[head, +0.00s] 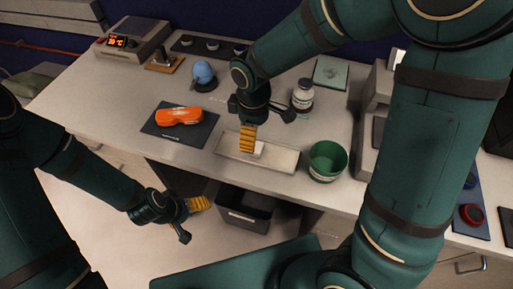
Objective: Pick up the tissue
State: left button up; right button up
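A small white piece that looks like the tissue (259,149) is on the shallow pale tray (285,160) near the bench's front edge. My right gripper (269,134) is over the tray, pointing down with its fingers spread. Its yellow-padded finger is right beside the white piece and partly hides it. I cannot tell whether they touch. My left gripper (193,220) is open and empty, low in front of the bench, away from the tray.
An orange tool (179,116) lies on a dark mat (199,132) to the left. A dark bin (247,207) is below the bench edge.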

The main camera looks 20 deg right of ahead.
aim_at(257, 147)
jog(key=f, duration=0.2)
jog(key=f+b, duration=0.1)
jog(key=f, duration=0.2)
jog(key=d+f, duration=0.1)
jog(key=f, duration=0.2)
jog(key=shift+w, duration=0.2)
jog(key=c, duration=0.8)
